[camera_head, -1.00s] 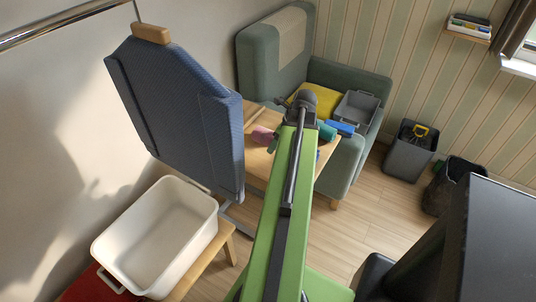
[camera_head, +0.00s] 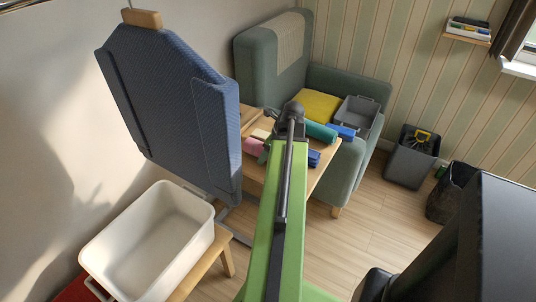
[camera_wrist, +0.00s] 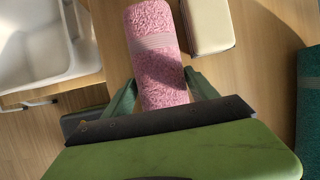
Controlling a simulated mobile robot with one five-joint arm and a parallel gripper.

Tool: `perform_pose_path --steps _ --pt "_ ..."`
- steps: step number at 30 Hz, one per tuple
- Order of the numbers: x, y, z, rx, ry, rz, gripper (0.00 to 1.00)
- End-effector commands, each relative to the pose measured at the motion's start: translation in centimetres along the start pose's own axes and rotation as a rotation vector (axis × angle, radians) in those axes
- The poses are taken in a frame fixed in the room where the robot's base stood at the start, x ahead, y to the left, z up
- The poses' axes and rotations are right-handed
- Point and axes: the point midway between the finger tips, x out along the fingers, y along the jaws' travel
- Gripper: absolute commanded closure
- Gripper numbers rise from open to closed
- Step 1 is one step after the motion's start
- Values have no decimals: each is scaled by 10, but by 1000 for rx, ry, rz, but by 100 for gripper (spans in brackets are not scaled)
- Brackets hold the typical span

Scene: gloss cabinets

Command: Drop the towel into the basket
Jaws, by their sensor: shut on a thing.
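A rolled pink towel (camera_wrist: 158,60) with a pale band lies between the green fingers of my gripper (camera_wrist: 163,95) in the wrist view. My gripper is shut on it, near its lower part. The towel's pink end also shows in the head view (camera_head: 254,147), left of my arm over the wooden table. My arm hides much of the gripper there. A white basket (camera_head: 118,232), empty inside, stands on a wooden bench at the lower left of the head view. It also shows at the upper left of the wrist view (camera_wrist: 84,62).
A cream block (camera_wrist: 207,24) and a dark teal roll (camera_wrist: 311,95) lie right of the towel. A blue roll (camera_head: 342,131) is on the table (camera_head: 321,172). A tall blue padded board (camera_head: 175,110) stands between table and basket. A grey basket (camera_head: 357,117) sits on the sofa.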

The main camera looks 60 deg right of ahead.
Motion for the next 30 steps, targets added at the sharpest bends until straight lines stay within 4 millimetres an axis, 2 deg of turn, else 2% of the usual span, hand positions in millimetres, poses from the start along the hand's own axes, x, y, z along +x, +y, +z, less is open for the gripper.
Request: perform_pose_path --steps 1,2,6,16,20,26,30 --pt "3 0 -1 0 0 0 78" --pt "2 0 -1 0 0 0 30" --pt "2 0 0 -1 0 0 12" --pt "1 0 0 -1 0 0 11" --pt "-8 0 2 -1 0 0 11" --pt "-44 1 5 -1 0 0 11" --pt "-78 1 6 0 0 -1 11"
